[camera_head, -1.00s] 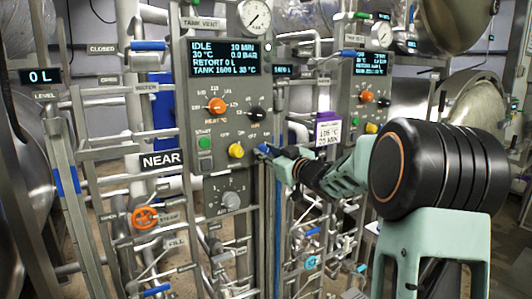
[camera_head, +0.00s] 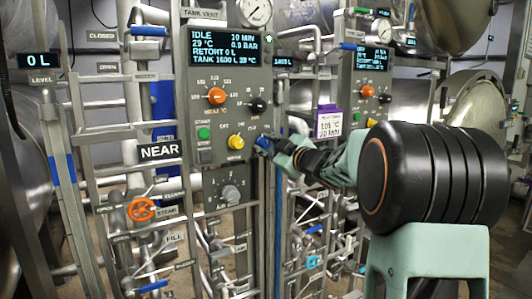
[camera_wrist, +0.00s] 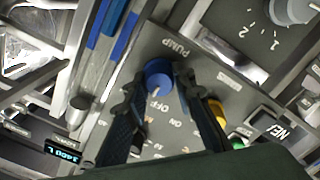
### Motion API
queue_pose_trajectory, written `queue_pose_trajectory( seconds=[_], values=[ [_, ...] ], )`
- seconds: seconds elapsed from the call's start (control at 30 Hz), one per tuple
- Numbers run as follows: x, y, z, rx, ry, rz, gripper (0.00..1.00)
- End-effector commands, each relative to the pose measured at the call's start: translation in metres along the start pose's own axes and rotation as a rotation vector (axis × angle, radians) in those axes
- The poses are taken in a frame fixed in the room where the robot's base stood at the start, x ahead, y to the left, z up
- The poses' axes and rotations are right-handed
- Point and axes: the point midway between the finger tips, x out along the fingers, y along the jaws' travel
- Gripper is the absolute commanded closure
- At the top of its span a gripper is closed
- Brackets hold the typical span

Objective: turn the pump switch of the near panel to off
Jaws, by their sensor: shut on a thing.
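The near panel (camera_head: 183,95) stands left of centre in the head view, beside a "NEAR" sign (camera_head: 160,151). Its pump switch is a round blue knob at the panel's lower right. In the wrist view the knob (camera_wrist: 158,76) sits below the word "PUMP", with "OFF" and "ON" lettering around it. A pale mark on the knob appears to point toward "OFF". My gripper (camera_wrist: 160,83) has one dark finger on each side of the knob and is shut on it. In the head view my gripper (camera_head: 265,146) largely hides the knob.
A yellow knob (camera_head: 236,142) sits just left of the blue one, with a green start button (camera_head: 204,133) farther left. A grey dial (camera_head: 231,194) is below. A second similar panel (camera_head: 347,98) stands to the right, behind my arm. Pipes and valves surround the panels.

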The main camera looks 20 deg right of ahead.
Motion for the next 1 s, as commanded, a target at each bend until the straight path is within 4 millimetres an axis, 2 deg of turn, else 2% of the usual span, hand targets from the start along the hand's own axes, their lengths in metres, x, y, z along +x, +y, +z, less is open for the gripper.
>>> queue_pose_trajectory(
  seconds=[0.2,0.5,1.0],
  values=[
    [0.0001,-0.0039,0.0021,-0.200,0.001,-0.001,1.00],
    [0.0000,-0.0032,0.0025,-0.408,-0.001,-0.001,1.00],
    [-0.0001,-0.0017,0.0013,-0.533,-0.001,-0.001,1.00]
  ],
)
